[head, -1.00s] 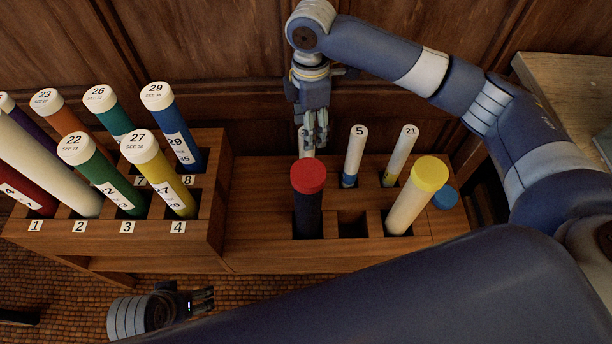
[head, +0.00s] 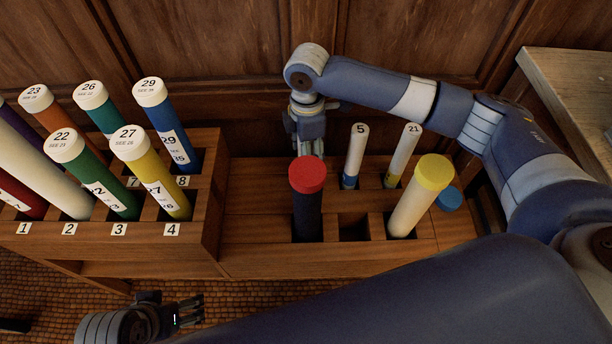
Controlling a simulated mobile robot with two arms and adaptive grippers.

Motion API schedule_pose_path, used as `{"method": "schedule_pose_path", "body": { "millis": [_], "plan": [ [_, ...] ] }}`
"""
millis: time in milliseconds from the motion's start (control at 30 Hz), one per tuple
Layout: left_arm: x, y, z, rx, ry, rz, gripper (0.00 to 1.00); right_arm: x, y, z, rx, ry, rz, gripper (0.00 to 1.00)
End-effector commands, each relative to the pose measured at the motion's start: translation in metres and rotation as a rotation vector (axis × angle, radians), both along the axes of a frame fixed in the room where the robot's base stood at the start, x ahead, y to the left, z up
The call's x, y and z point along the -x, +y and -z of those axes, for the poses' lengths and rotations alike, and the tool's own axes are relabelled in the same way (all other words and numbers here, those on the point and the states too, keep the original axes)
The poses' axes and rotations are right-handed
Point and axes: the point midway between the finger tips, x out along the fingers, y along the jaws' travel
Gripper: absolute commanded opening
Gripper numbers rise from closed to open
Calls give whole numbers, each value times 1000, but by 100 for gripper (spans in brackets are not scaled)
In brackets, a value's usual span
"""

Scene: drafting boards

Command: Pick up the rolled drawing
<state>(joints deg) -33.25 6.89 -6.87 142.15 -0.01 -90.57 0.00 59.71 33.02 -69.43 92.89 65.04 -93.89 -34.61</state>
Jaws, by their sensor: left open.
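White rolls stand in the middle rack: one marked 5 (head: 355,152) and one marked 21 (head: 402,156). Several larger capped rolls stand in the left rack, and which one is the task's drawing is not clear. My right gripper (head: 313,150) points down into the rack's back row, left of roll 5. Its fingertips are largely hidden behind the red-capped tube (head: 308,200), so its grip cannot be seen. My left gripper (head: 192,311) is open and empty at the bottom left, low in front of the racks, apart from all rolls.
The left wooden rack (head: 207,215) has numbered slots. A panelled wall stands close behind; a pale tabletop (head: 565,85) is at right.

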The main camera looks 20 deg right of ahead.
Motion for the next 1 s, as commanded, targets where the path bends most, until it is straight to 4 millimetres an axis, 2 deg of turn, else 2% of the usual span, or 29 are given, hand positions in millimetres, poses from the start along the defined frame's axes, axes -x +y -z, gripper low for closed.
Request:
{"method": "schedule_pose_path", "body": {
  "millis": [67,200,267,300,667,867,1000],
  "plan": [
    [0,0,0,0,0,0,73,0,0,-1,0,0,0,52],
    [0,0,0,0,0,0,73,0,0,-1,0,0,0,20],
    [0,0,0,0,0,0,73,0,0,-1,0,0,0,6],
    [0,0,0,0,0,0,73,0,0,-1,0,0,1,3],
    [0,0,-2,0,0,0,73,0,0,-4,-1,0,1,3],
    [0,0,-9,0,0,0,73,0,0,-25,-2,-1,1,3],
    [0,0,-17,0,0,0,73,-1,0,-51,-2,-3,1,3]
  ]
}}
